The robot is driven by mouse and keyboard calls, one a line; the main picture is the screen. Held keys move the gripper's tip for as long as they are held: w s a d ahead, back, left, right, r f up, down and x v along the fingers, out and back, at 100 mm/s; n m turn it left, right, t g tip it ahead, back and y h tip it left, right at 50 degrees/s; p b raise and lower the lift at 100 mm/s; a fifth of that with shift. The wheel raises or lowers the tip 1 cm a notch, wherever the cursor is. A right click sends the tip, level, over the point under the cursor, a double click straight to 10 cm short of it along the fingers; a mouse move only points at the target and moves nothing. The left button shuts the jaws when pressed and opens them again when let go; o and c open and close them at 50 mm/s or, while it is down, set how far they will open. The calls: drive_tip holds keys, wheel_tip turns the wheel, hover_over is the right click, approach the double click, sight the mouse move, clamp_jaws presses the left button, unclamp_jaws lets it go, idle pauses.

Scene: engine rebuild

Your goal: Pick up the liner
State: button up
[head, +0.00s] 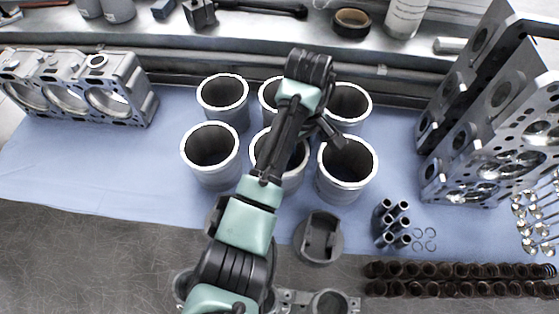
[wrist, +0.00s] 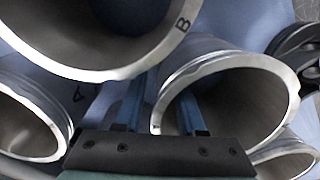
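Several grey metal cylinder liners stand upright in two rows on the blue mat. In the head view, they include a front right liner (head: 347,188), a front left liner (head: 211,170) and a back left liner (head: 224,110). My gripper (head: 337,136) is low among the middle and right liners; my arm partly hides them. In the wrist view my gripper (wrist: 160,105) has its two fingers apart, with the rim of the right liner (wrist: 225,72) between them. One finger appears inside its bore, the other outside. Contact is unclear. A liner marked B (wrist: 150,55) is close above.
A dark piston-like part (head: 318,238), small pins (head: 390,222) and rings lie in front. The mat's left part is clear.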

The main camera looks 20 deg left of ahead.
drive_tip(key=shift+f, duration=0.1)
drive_tip(key=shift+c, duration=0.3)
clamp_jaws()
idle(1.1)
